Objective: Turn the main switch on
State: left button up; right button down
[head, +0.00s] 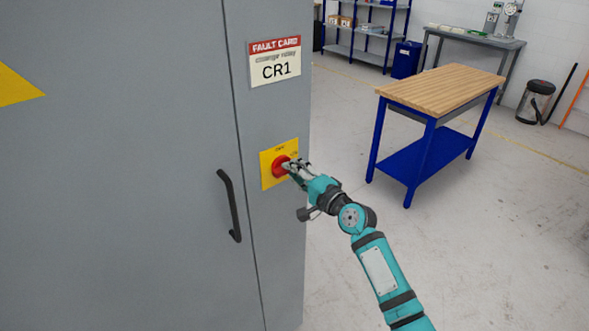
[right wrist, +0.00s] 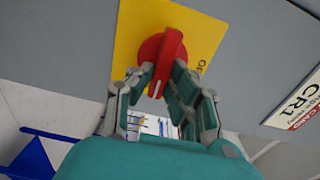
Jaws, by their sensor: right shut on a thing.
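The main switch (head: 280,166) is a red rotary knob on a yellow plate (head: 267,176), on the front of a grey cabinet. My right gripper (head: 289,165) is at the knob, coming from the right. In the right wrist view the knob's raised red grip bar (right wrist: 168,58) sits between the two fingers (right wrist: 162,82), and they are shut on it. The bar looks slightly tilted in that view. The plate's lettering is partly hidden and too small to read fully. My left gripper is not in view.
The grey cabinet (head: 130,190) fills the left side, with a black door handle (head: 230,205) left of the switch. A "CR1" fault card (head: 275,62) is above it. A wood-topped blue workbench (head: 440,88) stands behind at right. The floor between is clear.

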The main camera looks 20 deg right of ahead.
dwell(0.5)
jog(key=c, duration=1.3)
grip_release()
jog(key=shift+s+d, duration=0.1)
jog(key=v, duration=1.1)
jog(key=shift+s+d, duration=0.1)
jog(key=shift+s, duration=0.3)
